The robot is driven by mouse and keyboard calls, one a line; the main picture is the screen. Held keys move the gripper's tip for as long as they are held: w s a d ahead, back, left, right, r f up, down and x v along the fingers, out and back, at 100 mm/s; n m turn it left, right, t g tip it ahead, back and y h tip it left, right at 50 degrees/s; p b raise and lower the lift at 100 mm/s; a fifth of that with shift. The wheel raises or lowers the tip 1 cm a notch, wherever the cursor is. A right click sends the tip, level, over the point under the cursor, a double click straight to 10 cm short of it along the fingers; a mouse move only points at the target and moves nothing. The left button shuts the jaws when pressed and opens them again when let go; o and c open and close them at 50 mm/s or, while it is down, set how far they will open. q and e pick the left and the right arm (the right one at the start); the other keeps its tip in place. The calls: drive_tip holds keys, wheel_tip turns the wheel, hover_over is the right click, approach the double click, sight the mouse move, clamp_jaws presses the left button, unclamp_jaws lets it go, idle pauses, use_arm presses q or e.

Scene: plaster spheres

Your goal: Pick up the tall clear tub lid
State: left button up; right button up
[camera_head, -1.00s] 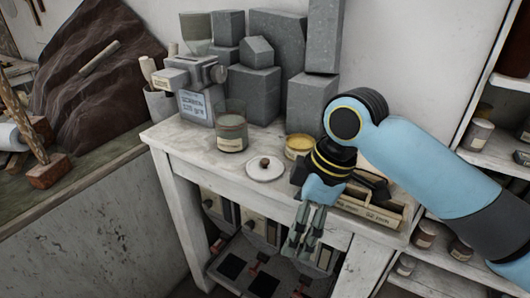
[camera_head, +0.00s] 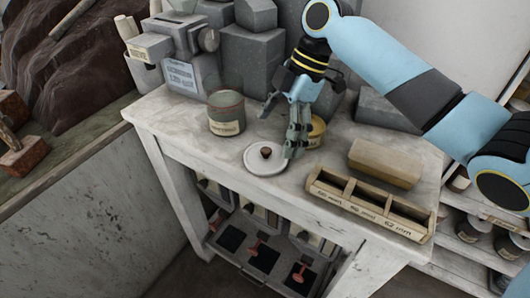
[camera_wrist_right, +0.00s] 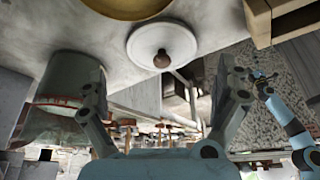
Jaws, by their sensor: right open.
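The lid is a white disc (camera_head: 256,166) with a brown knob, lying flat on the white table. It also shows in the right wrist view (camera_wrist_right: 143,48). The tall clear tub (camera_head: 226,118), with greenish contents and a label, stands left of the lid. My right gripper (camera_head: 280,128) is open and empty above the table, just behind and over the lid. In the right wrist view the lid appears beyond and between the open fingers (camera_wrist_right: 161,72). A blue arm with a small gripper (camera_wrist_right: 261,80), seemingly my left, shows there; its jaws are too small to read.
A wooden compartment box (camera_head: 368,205) and a tan block (camera_head: 385,162) lie further right. Grey plaster blocks (camera_head: 250,55) and a grey device (camera_head: 180,45) fill the back.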

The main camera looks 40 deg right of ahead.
sight(268, 149)
drive_tip(key=x, duration=0.2)
drive_tip(key=p+x, duration=0.1)
drive_tip(key=shift+a+f, duration=0.25)
drive_tip(key=shift+a, duration=0.15)
drive_tip(key=shift+a+f, duration=0.2)
drive_tip(key=shift+f, duration=0.3)
drive_tip(key=shift+d, duration=0.1)
drive_tip(key=c, duration=0.5)
drive_tip(key=shift+c, duration=1)
use_arm(q)
drive_tip(key=shift+w+d+r+t, duration=0.3)
drive_tip(key=shift+w+d+r, duration=0.55)
drive_tip(key=shift+w, duration=0.15)
drive_tip(key=shift+w, duration=0.1)
